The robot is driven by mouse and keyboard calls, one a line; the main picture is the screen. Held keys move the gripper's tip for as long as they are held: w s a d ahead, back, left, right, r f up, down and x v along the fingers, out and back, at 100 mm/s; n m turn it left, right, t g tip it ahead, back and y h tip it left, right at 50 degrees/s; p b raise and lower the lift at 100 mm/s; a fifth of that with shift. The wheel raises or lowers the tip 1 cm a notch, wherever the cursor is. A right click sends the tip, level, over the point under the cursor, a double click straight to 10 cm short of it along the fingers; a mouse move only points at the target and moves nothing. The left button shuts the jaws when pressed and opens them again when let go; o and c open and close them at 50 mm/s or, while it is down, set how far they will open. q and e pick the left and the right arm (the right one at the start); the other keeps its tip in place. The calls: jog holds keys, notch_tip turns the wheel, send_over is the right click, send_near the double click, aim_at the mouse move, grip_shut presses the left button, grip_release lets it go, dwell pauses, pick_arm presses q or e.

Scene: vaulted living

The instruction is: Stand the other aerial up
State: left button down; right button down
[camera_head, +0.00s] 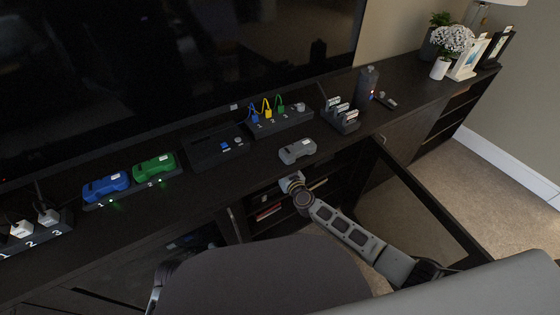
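I cannot pick out an aerial for certain. A thin dark upright line (321,90) stands at the back beside the slotted dark holder (346,126); it may be an aerial or a cable. A low flat black box (205,153) with small blue-lit parts lies at the middle of the cabinet top, and no raised aerial on it is clear. My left gripper is not visible.
A numbered plug block (35,233) is far left; a cable block (281,123) is at the back. A dark upright box (367,82) stands right. An open glass door (425,205) juts out below.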

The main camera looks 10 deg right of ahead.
jog(key=shift+r, duration=0.1)
dwell(0.3)
jog(key=c, duration=1.5)
grip_release()
jog(key=shift+c, duration=0.2)
jog(key=shift+s, duration=0.1)
jog(key=v, duration=1.1)
jog(key=shift+s, duration=0.4)
jog(key=shift+c, duration=0.5)
